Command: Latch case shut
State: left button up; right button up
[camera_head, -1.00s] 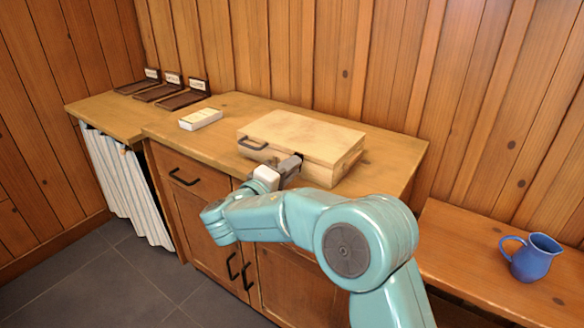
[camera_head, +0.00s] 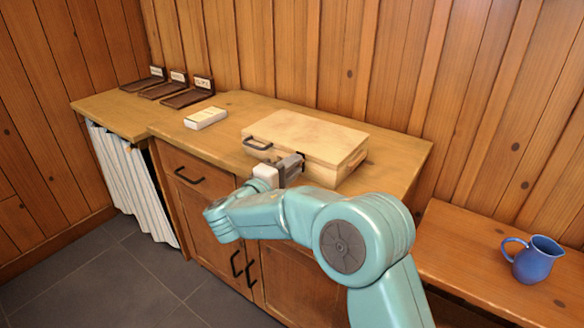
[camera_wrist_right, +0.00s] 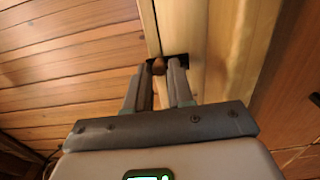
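The pale wooden case (camera_head: 310,132) lies on the counter with its lid down and a dark handle (camera_head: 257,144) on its front. My right gripper (camera_head: 299,160) is at the front of the case, near its right end. In the right wrist view, my right gripper (camera_wrist_right: 164,66) has a narrow gap between its fingers. Its tips are at a dark latch plate (camera_wrist_right: 178,60) on the pale case (camera_wrist_right: 215,50). A small brown knob shows between the tips; whether they touch it I cannot tell. The latch is mostly hidden in the head view. My left gripper is out of view.
The wooden counter (camera_head: 395,160) has free room right of the case. A small pale box (camera_head: 205,118) lies to its left, with several dark labelled trays (camera_head: 187,98) beyond. A blue jug (camera_head: 536,259) stands on a lower bench (camera_head: 465,255) at the right.

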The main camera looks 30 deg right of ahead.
jog(key=shift+o, duration=1.2)
jog(key=v, duration=1.6)
jog(key=shift+a+p, duration=0.2)
jog(key=shift+p, duration=0.2)
